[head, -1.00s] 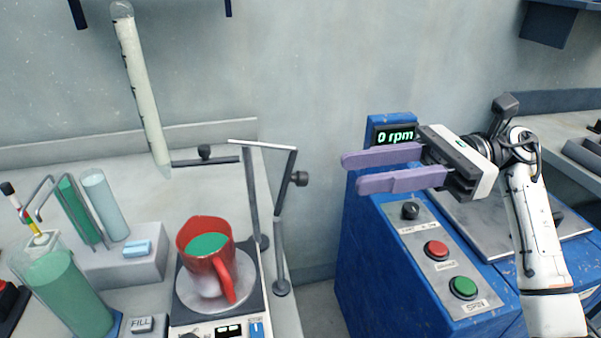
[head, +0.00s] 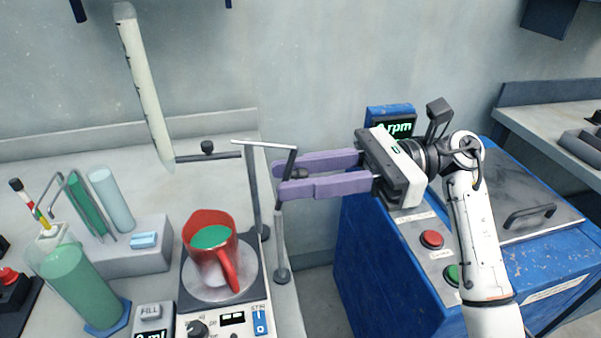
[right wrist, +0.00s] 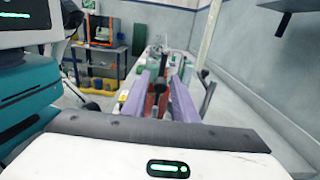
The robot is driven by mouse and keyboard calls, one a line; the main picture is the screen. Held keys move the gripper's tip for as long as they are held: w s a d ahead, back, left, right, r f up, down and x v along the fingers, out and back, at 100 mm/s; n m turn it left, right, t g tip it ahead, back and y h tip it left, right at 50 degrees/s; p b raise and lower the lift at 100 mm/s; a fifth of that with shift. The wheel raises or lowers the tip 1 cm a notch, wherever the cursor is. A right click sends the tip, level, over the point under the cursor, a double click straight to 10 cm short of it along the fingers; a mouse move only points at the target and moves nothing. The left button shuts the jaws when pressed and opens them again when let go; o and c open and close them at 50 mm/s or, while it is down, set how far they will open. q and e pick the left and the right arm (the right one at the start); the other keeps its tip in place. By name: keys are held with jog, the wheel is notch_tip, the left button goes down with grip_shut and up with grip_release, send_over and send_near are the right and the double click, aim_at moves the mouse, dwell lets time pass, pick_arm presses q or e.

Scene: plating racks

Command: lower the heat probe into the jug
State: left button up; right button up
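The red jug (head: 205,262), holding green liquid, stands upright on the round plate of a hotplate stirrer (head: 262,293). Beside it, a jointed stand (head: 279,238) carries a dark link and a thin pale rod (head: 262,143), apparently the heat probe, above and behind the jug and clear of the liquid. My right gripper (head: 279,177) has purple fingers, open and apart. In the picture, the stand's dark knob (head: 299,174) lies between the fingertips; contact cannot be told. The fingers also show in the right wrist view (right wrist: 158,88). My left gripper is out of view.
A tilted clamped tube (head: 146,95) hangs behind the jug. A green-filled cylinder (head: 82,285) and a grey block (head: 130,258) with tubes stand at left. A blue machine (head: 365,250) is at right, across a floor gap.

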grip_shut()
